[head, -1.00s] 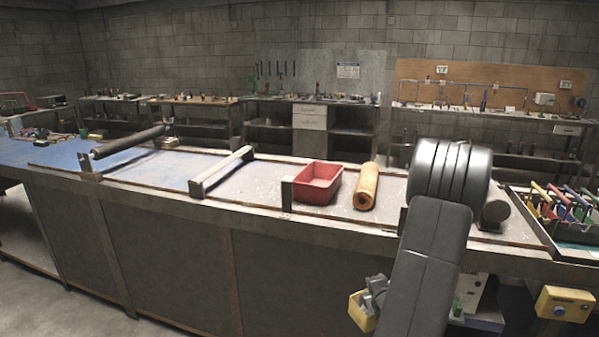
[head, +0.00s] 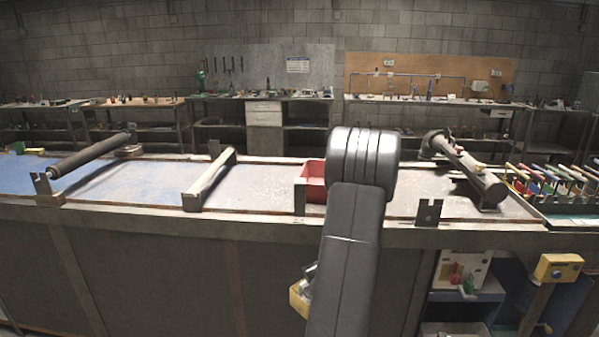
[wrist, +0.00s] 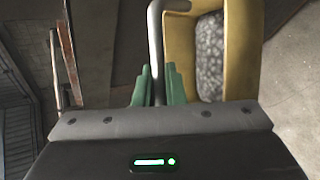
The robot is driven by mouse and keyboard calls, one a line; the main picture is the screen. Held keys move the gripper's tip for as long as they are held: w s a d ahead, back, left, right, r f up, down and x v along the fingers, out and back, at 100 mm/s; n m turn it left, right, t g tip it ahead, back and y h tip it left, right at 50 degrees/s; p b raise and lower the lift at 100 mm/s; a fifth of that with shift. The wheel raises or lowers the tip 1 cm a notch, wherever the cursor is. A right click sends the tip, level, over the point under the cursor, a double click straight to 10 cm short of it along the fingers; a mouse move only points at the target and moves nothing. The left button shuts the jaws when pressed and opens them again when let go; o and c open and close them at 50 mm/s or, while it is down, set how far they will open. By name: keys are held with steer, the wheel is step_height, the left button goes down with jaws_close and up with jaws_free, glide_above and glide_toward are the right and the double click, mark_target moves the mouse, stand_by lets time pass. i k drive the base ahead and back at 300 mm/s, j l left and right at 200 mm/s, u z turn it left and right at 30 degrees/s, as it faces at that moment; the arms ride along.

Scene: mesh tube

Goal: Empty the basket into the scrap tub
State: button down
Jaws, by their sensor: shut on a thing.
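My gripper (wrist: 155,88) has its green fingers closed on the grey bar handle (wrist: 156,40) of a yellow basket. The basket (wrist: 243,50) is just right of the fingers in the wrist view and holds grey, grainy contents (wrist: 210,60). In the head view a corner of the yellow basket (head: 298,298) shows low beside my arm, in front of the bench; the arm hides the rest.
The long bench (head: 120,240) crosses the view. A dark roller (head: 92,156), a pale bar (head: 212,175) and another roller (head: 465,170) lie across it. A tool rack (head: 560,185) is at the right. A yellow control box (head: 558,268) stands in front.

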mark_target(316, 193)
steer(key=j, duration=0.55)
steer(key=i+j, duration=0.15)
steer(key=j, duration=0.9)
steer(key=i+j, duration=0.15)
steer(key=j, duration=0.4)
